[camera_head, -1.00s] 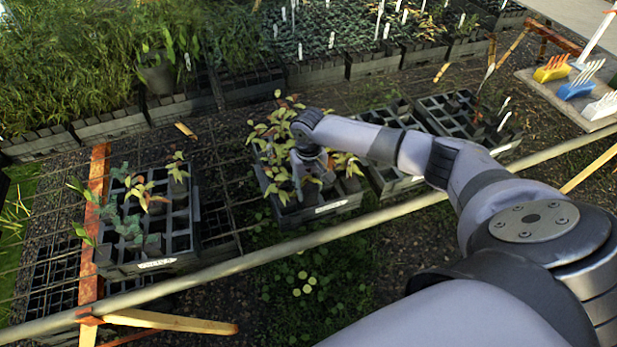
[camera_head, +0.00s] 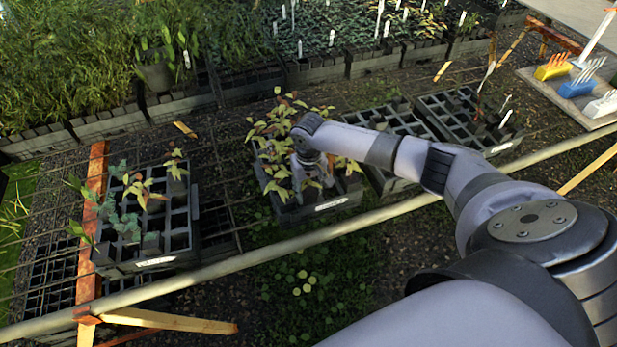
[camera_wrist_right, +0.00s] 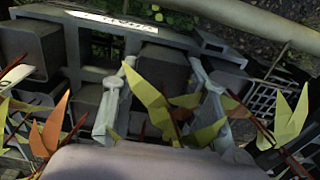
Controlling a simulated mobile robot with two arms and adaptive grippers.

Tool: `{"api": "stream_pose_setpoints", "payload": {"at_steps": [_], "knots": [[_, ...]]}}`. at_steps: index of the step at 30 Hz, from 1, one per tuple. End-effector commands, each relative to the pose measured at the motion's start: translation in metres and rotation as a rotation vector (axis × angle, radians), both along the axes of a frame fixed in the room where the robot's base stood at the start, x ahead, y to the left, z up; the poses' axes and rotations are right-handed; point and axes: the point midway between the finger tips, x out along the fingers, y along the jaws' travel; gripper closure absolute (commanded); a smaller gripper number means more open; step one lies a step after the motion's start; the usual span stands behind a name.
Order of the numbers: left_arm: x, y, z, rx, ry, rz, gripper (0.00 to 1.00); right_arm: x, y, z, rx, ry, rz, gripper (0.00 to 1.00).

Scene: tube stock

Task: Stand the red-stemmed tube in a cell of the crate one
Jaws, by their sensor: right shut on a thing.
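My right gripper (camera_head: 313,180) reaches down among leafy seedlings in the middle crate (camera_head: 318,208). In the right wrist view its two fingers stand on either side of a dark square tube (camera_wrist_right: 160,72), shut on it. A seedling with a red stem and yellow-green leaves (camera_wrist_right: 150,100) rises in front of that tube. The tube's lower part is hidden in the crate. The left crate (camera_head: 152,262) holds several seedlings and has empty cells. Both crates carry white labels, too small to read. My left gripper is not in view.
Two more black crates, one near (camera_head: 392,180) and one farther right (camera_head: 505,148), stand on the mesh bench. A pale rail (camera_head: 250,247) runs along the bench's front edge. A tray with coloured combs (camera_head: 575,90) is at the far right. Dense plants line the back.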

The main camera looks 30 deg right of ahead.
Motion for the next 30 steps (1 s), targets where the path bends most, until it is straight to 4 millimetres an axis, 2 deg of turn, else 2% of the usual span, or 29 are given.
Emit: {"api": "stream_pose_setpoints", "payload": {"at_steps": [13,14,24,30], "knots": [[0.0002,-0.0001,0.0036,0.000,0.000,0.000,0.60,-0.0001,0.0004,-0.0048,0.000,0.001,0.000,1.00],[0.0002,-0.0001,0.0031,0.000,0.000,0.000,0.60,0.0000,0.0002,-0.0048,0.000,0.000,0.000,0.58],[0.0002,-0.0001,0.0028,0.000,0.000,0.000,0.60,0.0001,0.0009,-0.0049,0.001,0.000,0.001,0.37],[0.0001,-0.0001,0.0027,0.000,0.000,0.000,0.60,-0.0001,0.0020,-0.0052,0.003,0.000,0.002,0.37]]}}
